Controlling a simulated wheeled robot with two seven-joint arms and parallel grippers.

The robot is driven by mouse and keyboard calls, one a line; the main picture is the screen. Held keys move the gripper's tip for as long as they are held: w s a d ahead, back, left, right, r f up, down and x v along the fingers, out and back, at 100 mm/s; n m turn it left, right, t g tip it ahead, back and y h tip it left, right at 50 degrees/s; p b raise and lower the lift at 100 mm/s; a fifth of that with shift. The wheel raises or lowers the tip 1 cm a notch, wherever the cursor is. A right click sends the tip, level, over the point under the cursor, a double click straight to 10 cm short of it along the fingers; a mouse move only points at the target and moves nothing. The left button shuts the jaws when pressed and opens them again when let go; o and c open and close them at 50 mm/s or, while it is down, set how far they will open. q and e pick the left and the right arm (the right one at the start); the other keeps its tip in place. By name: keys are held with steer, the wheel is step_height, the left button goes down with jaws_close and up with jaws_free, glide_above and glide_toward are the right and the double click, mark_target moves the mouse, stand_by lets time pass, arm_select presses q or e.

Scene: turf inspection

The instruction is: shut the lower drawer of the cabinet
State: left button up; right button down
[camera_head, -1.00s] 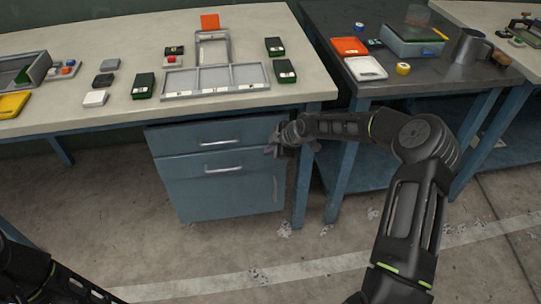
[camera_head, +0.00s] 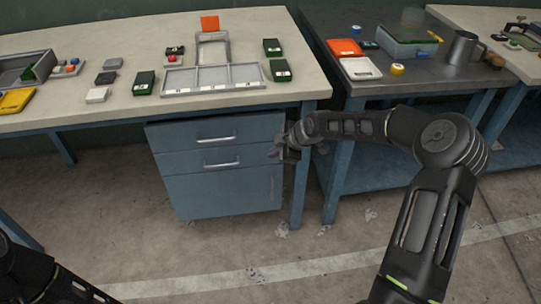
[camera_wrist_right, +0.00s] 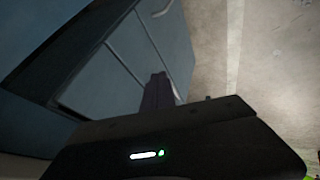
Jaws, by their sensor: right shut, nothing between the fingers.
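The blue cabinet (camera_head: 224,193) stands under the left bench. The lower drawer (camera_head: 190,165), with a silver bar handle (camera_head: 222,165), looks about flush with the front; I cannot tell if a small gap remains. The upper drawer (camera_head: 180,138) above it looks flush too. My right gripper (camera_head: 280,152) is shut and empty at the right edge of the cabinet front, near the lower drawer's right end. In the right wrist view its dark fingers (camera_wrist_right: 159,91) are close to the blue front; contact cannot be told. Only part of my left arm shows, at bottom left.
The left bench top (camera_head: 130,117) above the cabinet carries a grey sectioned tray (camera_head: 213,88) and several small boxes. A bench leg (camera_head: 300,185) stands right beside the cabinet. The dark bench (camera_head: 420,85) is to the right. The floor in front is clear.

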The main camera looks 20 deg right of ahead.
steer(key=v, duration=0.5)
steer(key=shift+s+r, duration=0.1)
stand_by(0.3)
steer(key=s+a+f+m+g+y+p, duration=0.1)
steer(key=s+a+f+m+p, duration=0.4)
steer(key=s+a+f+m, duration=0.85)
steer(key=s+a+m+g+p, duration=0.1)
steer(key=s+a, duration=0.4)
steer(key=s, duration=0.5)
steer(key=s+a+f+m+g+p, duration=0.1)
steer(key=s+a+g+p, duration=0.3)
steer(key=s, duration=0.6)
steer(key=shift+s+a, duration=0.35)
steer(key=shift+a, duration=0.35)
